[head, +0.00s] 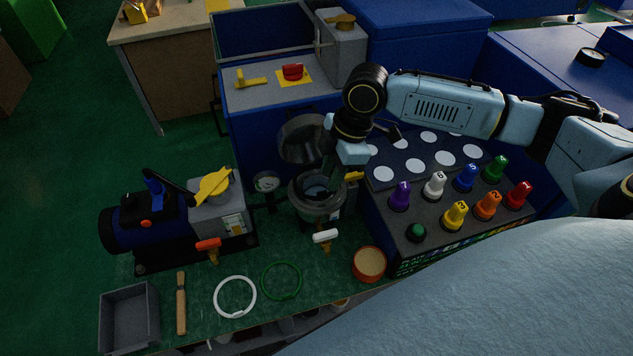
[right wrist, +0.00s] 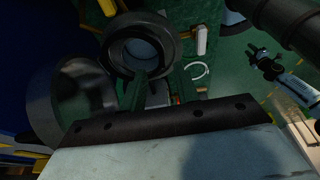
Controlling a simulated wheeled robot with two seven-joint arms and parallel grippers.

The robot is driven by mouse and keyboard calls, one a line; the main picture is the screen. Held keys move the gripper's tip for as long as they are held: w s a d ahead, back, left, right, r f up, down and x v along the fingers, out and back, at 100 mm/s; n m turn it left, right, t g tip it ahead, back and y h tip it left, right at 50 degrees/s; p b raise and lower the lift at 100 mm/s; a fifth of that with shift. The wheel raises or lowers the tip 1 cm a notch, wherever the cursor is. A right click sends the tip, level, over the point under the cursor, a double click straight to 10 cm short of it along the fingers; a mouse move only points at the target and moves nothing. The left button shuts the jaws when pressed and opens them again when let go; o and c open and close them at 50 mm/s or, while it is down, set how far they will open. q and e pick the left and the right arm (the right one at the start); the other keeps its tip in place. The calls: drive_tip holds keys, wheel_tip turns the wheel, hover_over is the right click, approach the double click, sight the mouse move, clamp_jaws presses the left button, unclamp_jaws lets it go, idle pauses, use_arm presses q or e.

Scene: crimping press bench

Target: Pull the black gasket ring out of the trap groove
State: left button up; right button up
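The trap (head: 318,208) is a round grey metal pot on the green bench, with its round lid (head: 302,138) swung open behind it. In the right wrist view the trap's open mouth (right wrist: 141,47) shows with a thick dark rim around it. I cannot clearly separate the black gasket ring from this dark rim. My right gripper (head: 328,184) reaches down to the trap mouth from above. In the right wrist view its two fingers (right wrist: 157,88) stand apart at the near rim, with nothing visibly held between them.
A white ring (head: 235,297) and a green ring (head: 282,281) lie in front. A wooden-handled tool (head: 181,303), grey tray (head: 129,318) and orange tin (head: 369,264) are nearby.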

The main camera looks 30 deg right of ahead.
sight(322, 192)
drive_tip(key=x, duration=0.4)
drive_tip(key=shift+a+f, duration=0.2)
drive_tip(key=shift+a, duration=0.1)
clamp_jaws()
